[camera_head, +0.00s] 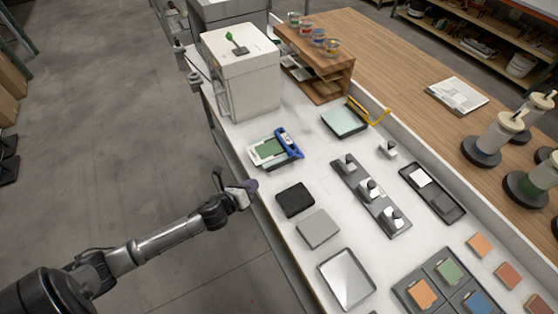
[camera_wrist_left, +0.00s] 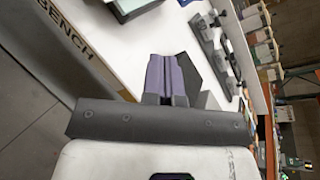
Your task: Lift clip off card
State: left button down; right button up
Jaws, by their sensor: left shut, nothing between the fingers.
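A blue clip-like frame (camera_head: 289,144) lies across the right side of a small white-edged tray with a green card (camera_head: 268,148), near the bench's left edge. Whether the blue piece grips the card I cannot tell. A second, pale green panel in a dark frame (camera_head: 344,120) has a yellow clip-like handle (camera_head: 375,112) at its right. My left gripper (camera_head: 250,186) is at the bench's left edge, below the blue piece in the picture and apart from it. Its purple fingers are shut and empty in the left wrist view (camera_wrist_left: 165,76). My right gripper is not in view.
A black pad (camera_head: 295,199) and a grey pad (camera_head: 319,228) lie right of my gripper. A white machine (camera_head: 241,70) and a wooden rack (camera_head: 316,65) stand at the back.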

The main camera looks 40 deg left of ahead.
pick_arm(q)
jog(key=shift+w+d+r+m+t+h, duration=0.15)
jog(key=shift+d+m+h, duration=0.15)
jog(key=shift+m, duration=0.65)
jog(key=shift+s+d+r+m+t+h, duration=0.1)
jog(key=shift+d+r+m+h, duration=0.15)
jog(key=shift+m, duration=0.75)
jog(key=shift+w+d+r+m+t+h, duration=0.15)
jog(key=shift+d+m+h, duration=0.15)
jog(key=shift+m, duration=0.65)
jog(key=shift+s, duration=0.1)
jog(key=x, duration=1)
jog(key=shift+w+r+p, duration=0.25)
jog(key=shift+w+r, duration=0.05)
jog(key=shift+w, duration=0.2)
jog(key=shift+w+r+p, duration=0.25)
jog(key=shift+w+r, duration=0.05)
jog(key=shift+w, duration=0.25)
jog(key=shift+w+a+r, duration=0.15)
jog(key=shift+w+r, duration=0.2)
jog(key=shift+w, duration=0.35)
